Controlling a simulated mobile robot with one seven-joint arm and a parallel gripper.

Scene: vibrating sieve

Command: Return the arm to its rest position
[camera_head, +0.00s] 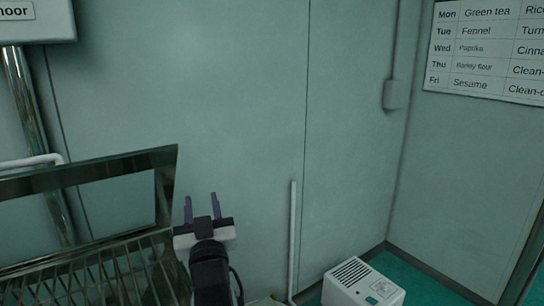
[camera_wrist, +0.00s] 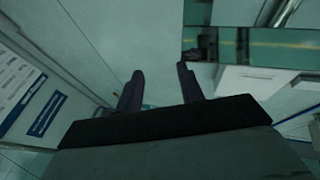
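My gripper (camera_head: 202,208) is raised in front of the pale green wall, just right of a metal frame with a grate. Its two purple fingers point up and stand apart with nothing between them. In the wrist view the dark fingers (camera_wrist: 158,88) also stand apart and empty. My dark arm runs down from the gripper to the bottom edge of the head view, and the rest of it is hidden.
The metal frame with its grate (camera_head: 170,190) stands close at the left. A white box with vents (camera_head: 362,287) is on the green floor at lower right. A thin white pole (camera_head: 293,240) stands against the wall. A schedule sheet (camera_head: 486,50) hangs at upper right.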

